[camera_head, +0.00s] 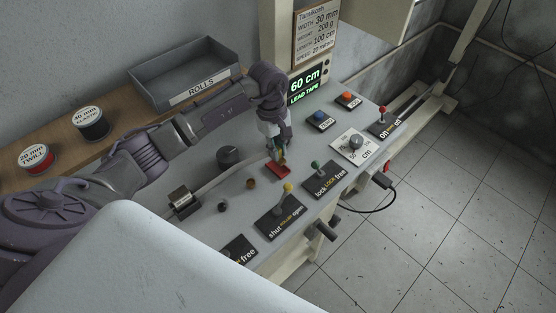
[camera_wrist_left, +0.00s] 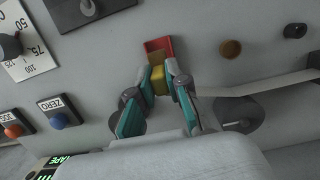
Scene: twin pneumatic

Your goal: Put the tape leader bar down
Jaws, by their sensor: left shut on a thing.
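My left gripper (camera_head: 279,150) is at the middle of the grey machine top, pointing down just above a red pad (camera_head: 278,170). In the left wrist view the gripper (camera_wrist_left: 158,84) is shut on a small yellow block, the tape leader bar (camera_wrist_left: 159,78). The red pad (camera_wrist_left: 158,47) lies right by the bar; I cannot tell whether they touch. A pale tape (camera_head: 222,178) runs from the metal roller (camera_head: 182,201) to the gripper, and it also shows in the left wrist view (camera_wrist_left: 270,88). My right gripper is not in view.
Levers stand near the front edge: a yellow-knobbed one (camera_head: 287,190) and a green-knobbed one (camera_head: 315,166). A display (camera_head: 305,84) reads 60 cm, LEAD TAPE. A grey ROLLS tray (camera_head: 160,88) and two spools sit on the wooden shelf.

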